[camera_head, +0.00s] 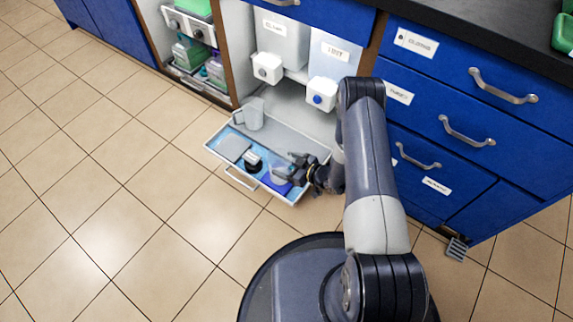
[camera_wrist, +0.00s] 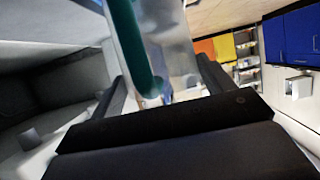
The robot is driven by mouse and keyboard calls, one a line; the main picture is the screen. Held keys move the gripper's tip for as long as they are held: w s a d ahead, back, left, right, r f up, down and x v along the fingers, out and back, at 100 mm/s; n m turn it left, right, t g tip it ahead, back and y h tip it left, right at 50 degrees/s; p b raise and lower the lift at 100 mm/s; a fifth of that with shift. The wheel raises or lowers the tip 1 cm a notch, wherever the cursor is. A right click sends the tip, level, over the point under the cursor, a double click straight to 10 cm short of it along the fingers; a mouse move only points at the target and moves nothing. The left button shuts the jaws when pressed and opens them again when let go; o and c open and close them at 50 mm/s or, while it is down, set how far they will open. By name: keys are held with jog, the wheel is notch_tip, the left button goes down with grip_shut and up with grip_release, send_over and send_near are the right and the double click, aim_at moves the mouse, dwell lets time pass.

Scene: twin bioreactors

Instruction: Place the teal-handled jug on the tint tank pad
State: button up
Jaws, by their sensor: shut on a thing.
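In the head view my gripper (camera_head: 308,174) reaches into an open pull-out tray from the right. It is shut on the handle of a translucent jug (camera_head: 280,172) at the tray's right end. In the wrist view the teal handle (camera_wrist: 130,45) of the jug (camera_wrist: 168,35) runs between my two fingers. A dark blue patch (camera_head: 277,186) shows beside and below the jug; I cannot tell whether the jug touches it. The tank labelled TINT (camera_head: 335,52), with a white blue-knobbed tap (camera_head: 321,94), stands above and behind the tray.
The tray (camera_head: 228,172) also holds a second pale jug (camera_head: 251,114), a grey flat piece (camera_head: 233,149) and a black-and-white round item (camera_head: 252,161). A tank labelled CLEAR (camera_head: 283,40) with a tap (camera_head: 267,68) stands left. Blue drawers (camera_head: 455,90) flank the right. Floor at left is clear.

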jog(key=shift+f, duration=0.15)
jog(key=o, duration=1.2)
jog(key=shift+o, duration=0.2)
jog(key=shift+r, duration=0.35)
jog(key=p+v, duration=0.3)
jog(key=v, duration=0.8)
jog(key=shift+s+d, duration=0.25)
jog(key=shift+d, duration=0.05)
jog(key=shift+r, duration=0.15)
